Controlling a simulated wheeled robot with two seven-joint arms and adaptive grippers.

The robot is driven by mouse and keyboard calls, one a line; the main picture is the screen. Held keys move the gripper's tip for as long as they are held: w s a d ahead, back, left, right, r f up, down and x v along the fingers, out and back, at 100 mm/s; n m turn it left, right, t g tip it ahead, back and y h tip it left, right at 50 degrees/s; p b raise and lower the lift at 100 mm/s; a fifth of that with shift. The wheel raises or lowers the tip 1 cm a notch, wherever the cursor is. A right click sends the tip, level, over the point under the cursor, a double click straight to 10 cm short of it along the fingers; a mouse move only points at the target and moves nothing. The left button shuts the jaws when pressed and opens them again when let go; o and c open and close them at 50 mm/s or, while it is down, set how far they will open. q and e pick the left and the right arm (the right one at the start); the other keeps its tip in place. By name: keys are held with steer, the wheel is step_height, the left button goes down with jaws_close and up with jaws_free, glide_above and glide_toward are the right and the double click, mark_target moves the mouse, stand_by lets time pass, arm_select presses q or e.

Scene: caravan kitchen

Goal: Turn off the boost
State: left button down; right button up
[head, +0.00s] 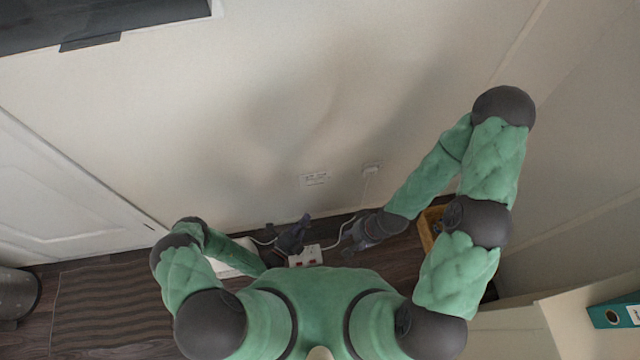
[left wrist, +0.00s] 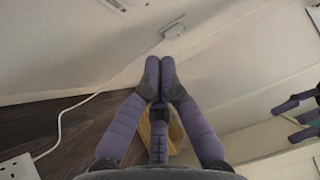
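A white wall panel (head: 314,179) with small switches or markings is on the back wall. Its labels are too small to read, so I cannot tell which part is the boost. Its lower edge shows at the top of the left wrist view (left wrist: 115,5). My left gripper (head: 305,220) is low in front of the wall, below the panel and apart from it. In the left wrist view its purple fingers (left wrist: 160,62) meet at the tips with nothing seen between them. My right gripper (head: 350,236) is to the right and lower; its fingers (left wrist: 290,120) look spread and empty.
A plug in a socket (head: 371,170) is right of the panel, with a white cable running down. A white power strip (head: 306,257) with red switches lies below. A yellow basket (head: 428,232) stands by the right arm.

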arm_select(q)
steer(key=shift+w, duration=0.1)
stand_by(0.3)
steer(key=b, duration=0.3)
glide_toward(320, 180)
steer(key=shift+s+d+f+x, duration=0.35)
steer(key=shift+d+x, duration=0.25)
steer(key=shift+x, duration=2.7)
steer(key=shift+r, duration=0.5)
